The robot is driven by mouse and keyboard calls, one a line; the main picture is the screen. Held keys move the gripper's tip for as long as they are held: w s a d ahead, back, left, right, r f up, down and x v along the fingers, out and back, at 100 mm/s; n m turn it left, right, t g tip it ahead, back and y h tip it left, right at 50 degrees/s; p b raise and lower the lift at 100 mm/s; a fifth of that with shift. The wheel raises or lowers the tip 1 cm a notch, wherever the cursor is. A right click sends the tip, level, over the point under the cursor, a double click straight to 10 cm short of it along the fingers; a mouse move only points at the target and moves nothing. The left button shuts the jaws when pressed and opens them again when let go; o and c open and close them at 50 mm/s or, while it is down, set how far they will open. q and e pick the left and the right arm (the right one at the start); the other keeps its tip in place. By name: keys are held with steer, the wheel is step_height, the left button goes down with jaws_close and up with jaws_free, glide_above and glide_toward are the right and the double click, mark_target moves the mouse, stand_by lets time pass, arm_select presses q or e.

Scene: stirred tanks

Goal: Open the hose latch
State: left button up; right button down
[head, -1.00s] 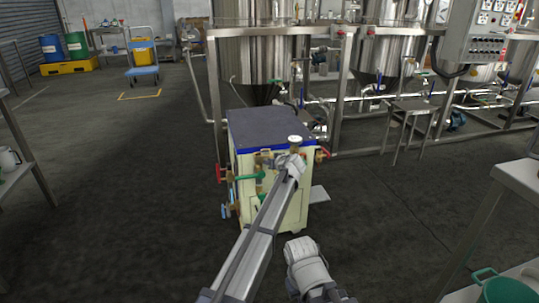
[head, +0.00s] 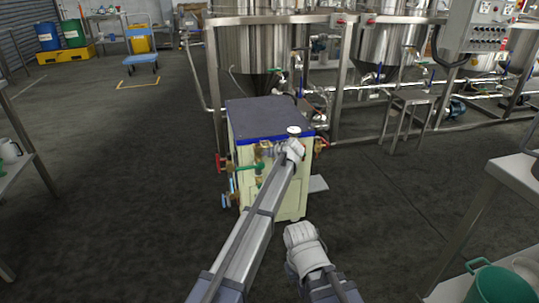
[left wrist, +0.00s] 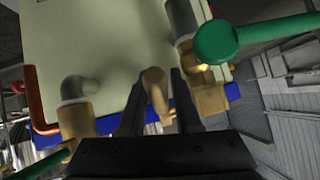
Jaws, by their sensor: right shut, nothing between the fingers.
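A cream cabinet with a dark top (head: 265,118) stands ahead of me, with pipes, brass fittings and coloured handles on its left part. My left arm reaches to the cabinet's near side; its fingers are hidden in the head view. In the left wrist view my left gripper (left wrist: 158,88) is open, its two dark fingers on either side of a brass fitting (left wrist: 155,82). Whether they touch it I cannot tell. A green handle (left wrist: 222,41) is close by. I cannot tell which part is the hose latch. My right gripper (head: 305,238) is shut and empty, low before the cabinet.
Steel tanks (head: 255,45) on a pipe frame stand behind the cabinet. A steel table (head: 515,172) with a green bucket (head: 495,280) is at the right. A shelf (head: 20,165) edges the left.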

arm_select(q)
steer(key=shift+s+r, duration=0.1)
steer(key=p+v, duration=0.4)
steer(key=v, duration=0.2)
steer(key=shift+s+d+r, duration=0.1)
steer(key=shift+s+r, duration=0.1)
steer(key=shift+r, duration=0.1)
steer(key=shift+s+d+r+p, duration=0.2)
steer(key=shift+s+d+p, duration=0.05)
steer(key=shift+s+p, duration=0.1)
steer(key=shift+f, duration=0.1)
